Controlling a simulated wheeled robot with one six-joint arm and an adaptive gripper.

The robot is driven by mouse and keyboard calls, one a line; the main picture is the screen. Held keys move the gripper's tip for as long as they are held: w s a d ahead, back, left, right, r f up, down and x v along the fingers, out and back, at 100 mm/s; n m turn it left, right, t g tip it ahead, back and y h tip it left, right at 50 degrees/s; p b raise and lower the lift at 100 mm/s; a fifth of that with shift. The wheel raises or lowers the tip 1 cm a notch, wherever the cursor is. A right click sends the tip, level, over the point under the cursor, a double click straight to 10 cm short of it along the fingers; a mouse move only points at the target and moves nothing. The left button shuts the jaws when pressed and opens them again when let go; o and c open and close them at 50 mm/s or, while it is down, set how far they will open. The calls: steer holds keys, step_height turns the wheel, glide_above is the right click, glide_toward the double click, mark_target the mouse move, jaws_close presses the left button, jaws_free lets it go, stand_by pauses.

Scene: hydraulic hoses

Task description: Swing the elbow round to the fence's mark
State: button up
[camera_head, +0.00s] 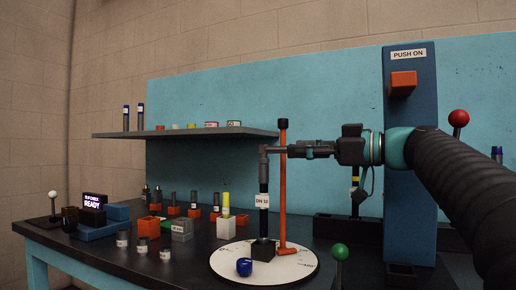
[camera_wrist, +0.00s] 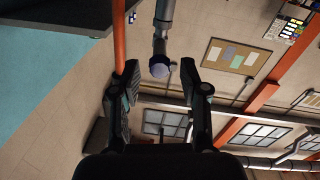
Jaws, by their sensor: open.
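The grey elbow (camera_head: 264,155) sits on top of an upright black hose (camera_head: 264,187) labelled "DN 10". The hose stands in a dark block (camera_head: 263,250) on a round white plate (camera_head: 225,265) with marks at its rim. The orange fence post (camera_head: 283,200) with a black top stands just right of the hose. My gripper (camera_head: 288,151) is level with the elbow, to its right, across the post. In the wrist view the elbow (camera_wrist: 160,45) lies between the open fingers; contact cannot be told. The orange post (camera_wrist: 119,40) passes close by the left finger. The fence's mark cannot be made out.
A blue knob (camera_head: 244,267) sits at the plate's front. A grey shelf (camera_head: 185,134) with small parts is behind. Several fittings and blocks stand left on the dark bench. A blue "PUSH ON" column (camera_head: 410,150) stands right; a green-knobbed lever (camera_head: 339,252) is in front.

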mark_target(268, 149)
steer(key=p+x, duration=0.1)
steer(key=x, duration=0.6)
steer(key=shift+a, duration=0.15)
steer(key=shift+c, duration=0.2)
